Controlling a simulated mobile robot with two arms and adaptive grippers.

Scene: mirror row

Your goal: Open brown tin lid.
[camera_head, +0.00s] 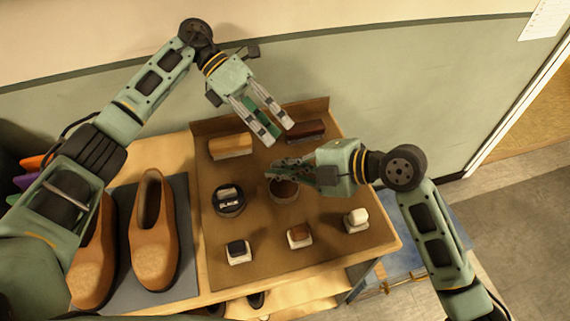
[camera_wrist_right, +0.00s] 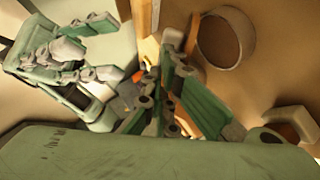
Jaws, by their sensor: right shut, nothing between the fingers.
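The brown tin (camera_head: 284,191) is a round, light-rimmed tin in the middle of the brown mat. In the right wrist view the tin (camera_wrist_right: 226,40) shows a pale rim around a flat brown inside, and I see no lid on it. My right gripper (camera_head: 272,172) is shut and empty, just above the tin's back edge, hiding part of it. It also shows in the right wrist view (camera_wrist_right: 172,75), beside the tin. My left gripper (camera_head: 279,134) is open above the back of the mat, between two brushes, with nothing clearly held.
A black tin (camera_head: 229,206) stands left of the brown tin. Two brushes (camera_head: 231,146) (camera_head: 306,130) lie at the back. Small applicators (camera_head: 238,251) (camera_head: 299,235) (camera_head: 356,220) stand in front. Brown shoes (camera_head: 153,240) stand on a grey mat at left. A wall is behind.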

